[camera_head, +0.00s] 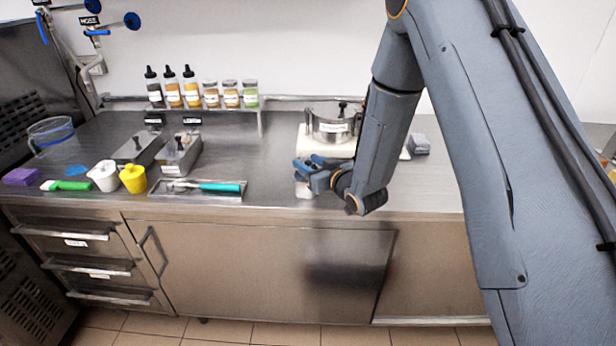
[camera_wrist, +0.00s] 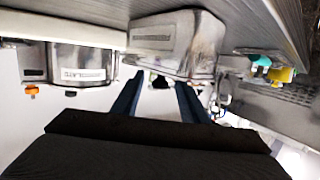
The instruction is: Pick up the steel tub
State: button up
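Two rectangular steel tubs stand side by side left of the middle of the counter in the head view. The right one (camera_head: 180,155) bears a pale label; the left one (camera_head: 136,149) is partly behind it. The frames do not show which is meant. My gripper (camera_head: 303,168) is right of both, low over the counter, fingers pointing left.
A round steel pot (camera_head: 331,127) on a white base is just behind my gripper. A tray with a teal-handled tool (camera_head: 218,187) lies at the front edge. Yellow (camera_head: 133,178) and white (camera_head: 104,176) cups stand left. Bottles and jars (camera_head: 205,92) line a back shelf.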

jog(key=shift+w+a, duration=0.15)
jog(key=shift+w, duration=0.05)
grip_shut()
dwell(1.3)
